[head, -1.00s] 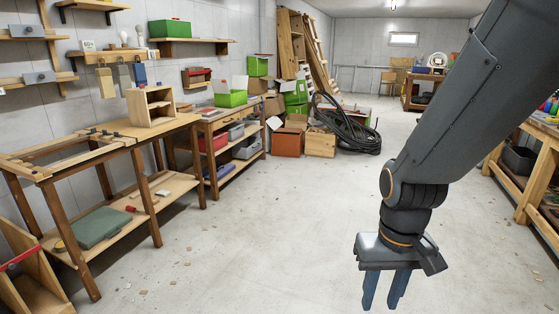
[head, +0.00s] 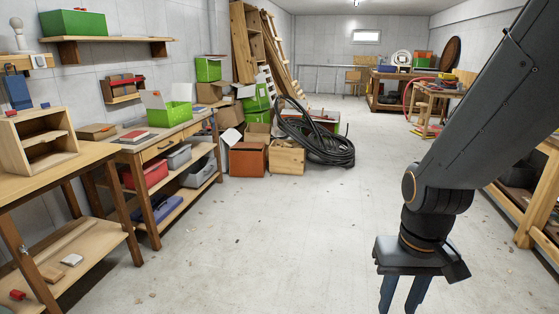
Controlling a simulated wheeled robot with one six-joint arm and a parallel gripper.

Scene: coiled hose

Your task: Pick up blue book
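I cannot make out a blue book for certain. A flat blue object (head: 158,207) lies on the lower shelf of the second bench at left; it is too small to tell what it is. A red-covered book or box (head: 136,136) and a brown flat one (head: 98,131) lie on that bench's top. My gripper (head: 403,298) points down over the floor at the lower right, far from the benches. Its two blue-grey fingers are apart with nothing between them, and their tips are cut off by the frame's bottom edge.
A wooden workbench (head: 95,158) with an open shelf box (head: 40,140) stands at near left. A coiled black hose (head: 325,145), an orange box (head: 247,160) and a wooden crate (head: 287,157) stand farther back. Wooden shelving (head: 535,210) is at right. The middle floor (head: 290,235) is clear.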

